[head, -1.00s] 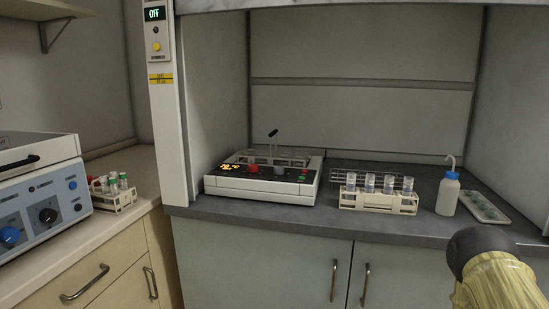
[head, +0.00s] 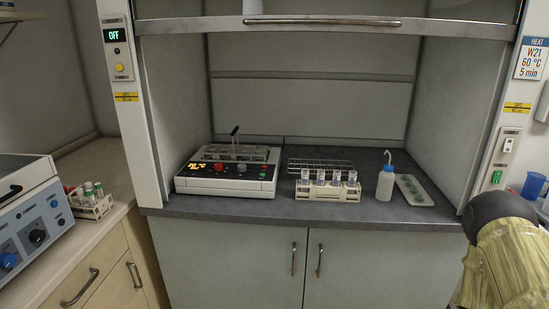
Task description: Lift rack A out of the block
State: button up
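The heating block (head: 228,184) is a white unit with a red knob and a lit orange display, on the left of the fume hood's dark worktop. A rack (head: 236,153) sits in its top, with an upright black handle (head: 234,133) rising from it. I cannot read a letter on the rack. My arm shows at the lower right, outside the hood and well away from the block. My gripper is not in view.
A cream rack with several clear tubes (head: 327,191) and an empty wire rack (head: 319,165) stand right of the block. Farther right are a wash bottle (head: 385,183) and a white tray (head: 413,190). The raised sash (head: 320,22) crosses the top. The front worktop strip is clear.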

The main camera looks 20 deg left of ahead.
aim_at(236, 152)
jog(key=k, duration=0.2)
jog(key=z, duration=0.05)
jog(key=i, duration=1)
jog(key=u, duration=1.05)
